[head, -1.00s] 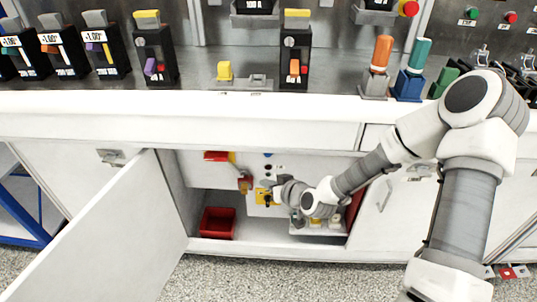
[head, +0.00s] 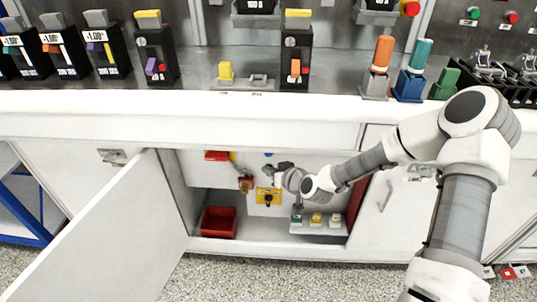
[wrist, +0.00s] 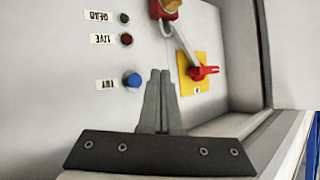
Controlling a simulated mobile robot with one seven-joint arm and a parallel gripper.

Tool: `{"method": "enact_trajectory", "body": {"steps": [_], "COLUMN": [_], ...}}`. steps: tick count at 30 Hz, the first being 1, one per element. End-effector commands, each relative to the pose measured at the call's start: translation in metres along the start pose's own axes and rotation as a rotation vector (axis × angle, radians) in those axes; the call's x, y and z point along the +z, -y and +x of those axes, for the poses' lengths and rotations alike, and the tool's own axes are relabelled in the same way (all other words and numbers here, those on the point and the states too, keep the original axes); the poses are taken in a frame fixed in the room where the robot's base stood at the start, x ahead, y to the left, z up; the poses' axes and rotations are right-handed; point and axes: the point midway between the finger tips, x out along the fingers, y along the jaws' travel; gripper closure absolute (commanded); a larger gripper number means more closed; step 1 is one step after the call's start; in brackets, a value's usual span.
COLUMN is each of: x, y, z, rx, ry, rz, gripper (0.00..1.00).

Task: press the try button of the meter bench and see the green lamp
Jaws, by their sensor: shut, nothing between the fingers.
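The blue try button (wrist: 132,80), labelled TRY upside down, is on the light panel in the wrist view; it also shows in the head view (head: 268,154). The green lamp (wrist: 124,18), labelled DEAD, and the red lamp (wrist: 126,39), labelled LIVE, sit in line with it; both look dark. My gripper (wrist: 160,72) is shut and empty. Its tips appear just beside the blue button, to its right in the wrist view; the button is uncovered and contact cannot be told. In the head view my gripper (head: 269,172) is just below the button and hides the lamps.
The panel is inside an open cabinet under the bench (head: 150,103). A red handle (wrist: 203,72) on a yellow plate (wrist: 190,85) is close beside my fingers.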

Motion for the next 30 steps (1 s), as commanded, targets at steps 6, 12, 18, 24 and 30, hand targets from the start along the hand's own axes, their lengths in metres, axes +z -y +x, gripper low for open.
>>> {"method": "enact_trajectory", "body": {"steps": [6,12,18,24,30], "x": [-0.013,-0.019,-0.021,-0.021,-0.021], "y": [-0.014,-0.020,-0.021,-0.021,-0.021], "z": [0.020,0.028,0.029,0.029,0.029], "rx": [0.000,0.000,0.000,0.000,0.000], "ry": [-0.002,0.000,0.001,0.001,0.001], "rz": [-0.001,0.001,0.001,0.001,0.001], "gripper": [1.00,1.00,1.00,1.00,1.00]}}
